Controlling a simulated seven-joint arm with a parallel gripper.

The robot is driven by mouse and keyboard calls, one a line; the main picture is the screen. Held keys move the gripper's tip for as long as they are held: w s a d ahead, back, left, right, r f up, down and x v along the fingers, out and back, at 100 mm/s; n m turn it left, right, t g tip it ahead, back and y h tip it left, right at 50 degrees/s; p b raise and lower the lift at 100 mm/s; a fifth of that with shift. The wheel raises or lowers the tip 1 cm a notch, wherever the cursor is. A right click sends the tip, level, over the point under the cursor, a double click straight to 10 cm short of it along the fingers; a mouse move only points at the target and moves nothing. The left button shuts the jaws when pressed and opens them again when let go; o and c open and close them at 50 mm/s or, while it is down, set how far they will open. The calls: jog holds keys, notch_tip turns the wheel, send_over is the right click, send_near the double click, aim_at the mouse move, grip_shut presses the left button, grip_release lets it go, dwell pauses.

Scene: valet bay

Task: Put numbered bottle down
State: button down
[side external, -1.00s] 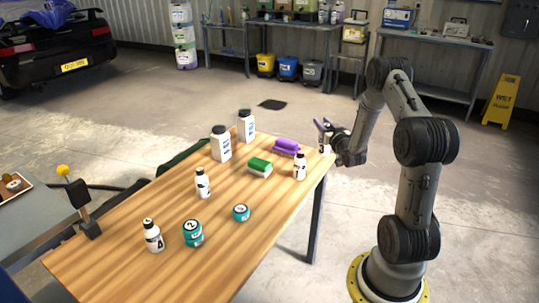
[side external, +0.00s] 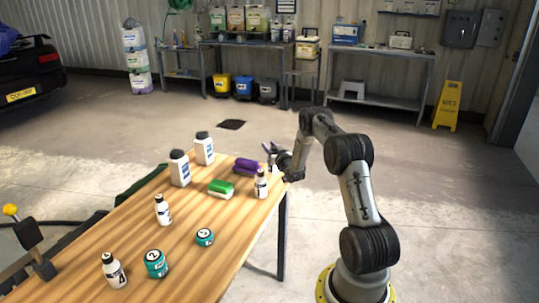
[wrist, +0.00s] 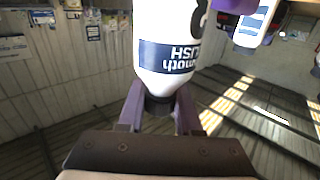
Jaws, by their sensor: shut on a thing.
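My gripper (side external: 272,150) is at the far right end of the wooden table, shut on a white bottle. In the wrist view the bottle (wrist: 168,68) fills the top middle, with a dark blue label whose lettering appears upside down. My purple fingers (wrist: 160,105) close around its dark neck or cap. In the side view the held bottle (side external: 274,168) is small and partly hidden; I cannot tell whether it touches the table. Small white bottles with black caps stand on the table at the far right (side external: 262,186), middle (side external: 162,212) and front left (side external: 113,272). Their numbers are hard to read.
Two large white bottles (side external: 180,168) (side external: 205,149), a purple rolled item (side external: 248,166), a green-and-white sponge (side external: 220,188) and two teal jars (side external: 156,264) (side external: 205,237) are on the table (side external: 185,245). Bare wood shows between them. A yellow-knobbed post (side external: 32,240) stands at the left.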

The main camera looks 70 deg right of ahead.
jog(key=shift+w+d+f, duration=0.1)
jog(key=shift+d+f, duration=0.05)
jog(key=shift+f, duration=0.75)
jog(key=shift+w+d+f, duration=0.1)
jog(key=shift+f, duration=0.8)
jog(key=shift+f, duration=0.2)
jog(key=c, duration=0.6)
grip_release()
jog(key=shift+r, duration=0.1)
